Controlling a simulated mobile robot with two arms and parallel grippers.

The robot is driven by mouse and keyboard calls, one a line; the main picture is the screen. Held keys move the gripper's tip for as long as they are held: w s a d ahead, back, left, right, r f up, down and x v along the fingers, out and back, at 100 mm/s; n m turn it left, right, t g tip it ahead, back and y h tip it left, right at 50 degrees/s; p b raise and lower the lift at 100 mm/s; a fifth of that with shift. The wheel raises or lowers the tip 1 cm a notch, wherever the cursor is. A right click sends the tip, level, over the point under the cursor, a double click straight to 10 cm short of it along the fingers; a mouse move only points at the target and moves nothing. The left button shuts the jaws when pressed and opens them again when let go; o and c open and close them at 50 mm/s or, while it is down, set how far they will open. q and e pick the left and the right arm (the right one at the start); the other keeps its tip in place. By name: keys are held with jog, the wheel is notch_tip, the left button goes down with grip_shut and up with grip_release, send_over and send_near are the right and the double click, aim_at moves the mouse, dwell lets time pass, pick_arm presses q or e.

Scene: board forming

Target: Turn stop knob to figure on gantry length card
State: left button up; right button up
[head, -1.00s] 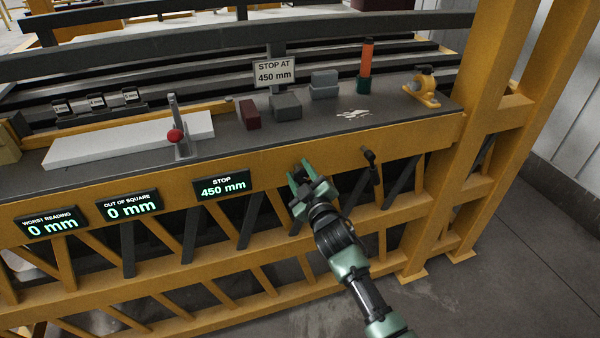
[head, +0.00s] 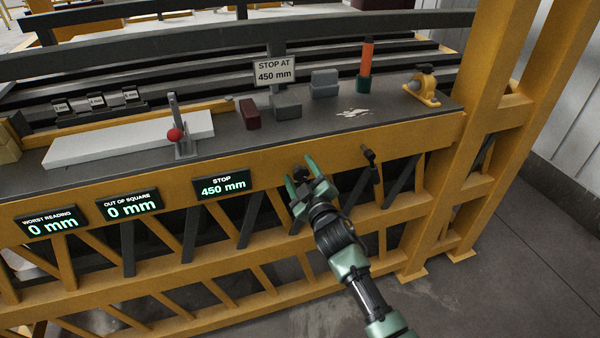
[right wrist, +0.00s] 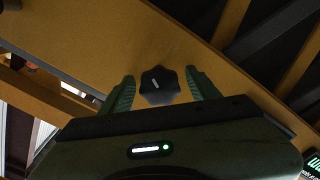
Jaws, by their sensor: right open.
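The black stop knob (right wrist: 159,86) with a pale pointer line is on the yellow beam, seen in the right wrist view. It also shows small in the head view (head: 301,173). My right gripper (head: 301,172) is open in front of the beam. In the right wrist view its green fingers (right wrist: 160,88) stand on either side of the knob, with gaps between. The card (head: 274,72) reads STOP AT 450 mm. The stop display (head: 222,185) on the beam reads 450 mm. My left gripper is not in view.
Two more displays read worst reading 0 mm (head: 49,222) and out of square 0 mm (head: 129,204). A crank handle (head: 369,157) sticks out right of my gripper. A white board (head: 110,146), a red-knobbed lever (head: 176,134) and blocks (head: 287,104) are on the bench.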

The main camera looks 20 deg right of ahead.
jog(key=s, duration=0.7)
jog(key=shift+s+d+b, duration=0.15)
jog(key=shift+s+b, duration=0.2)
jog(key=shift+b, duration=0.05)
jog(key=shift+f, duration=0.1)
jog(key=s+f+m+g, duration=0.1)
jog(key=s+f+g, duration=0.3)
jog(key=f, duration=0.9)
jog(key=s+f+m+g, duration=0.1)
jog(key=s+f+g, duration=0.1)
jog(key=s+f, duration=0.8)
jog(key=s+f+m+g, duration=0.1)
jog(key=s+f+g, duration=0.15)
jog(key=f, duration=1.35)
jog(key=s+d+f+m+g, duration=0.1)
jog(key=s+f, duration=0.5)
jog(key=s, duration=0.6)
jog(key=s+d+f+m+g, duration=0.1)
jog(key=s+f+g, duration=0.3)
jog(key=s, duration=0.8)
jog(key=s+d+f+m+g, duration=0.1)
jog(key=s+f+g, duration=0.2)
jog(key=s+f, duration=0.5)
jog(key=s, duration=0.4)
jog(key=shift+s+d+h, duration=0.2)
jog(key=shift+s+h, duration=0.1)
jog(key=shift+s, duration=0.1)
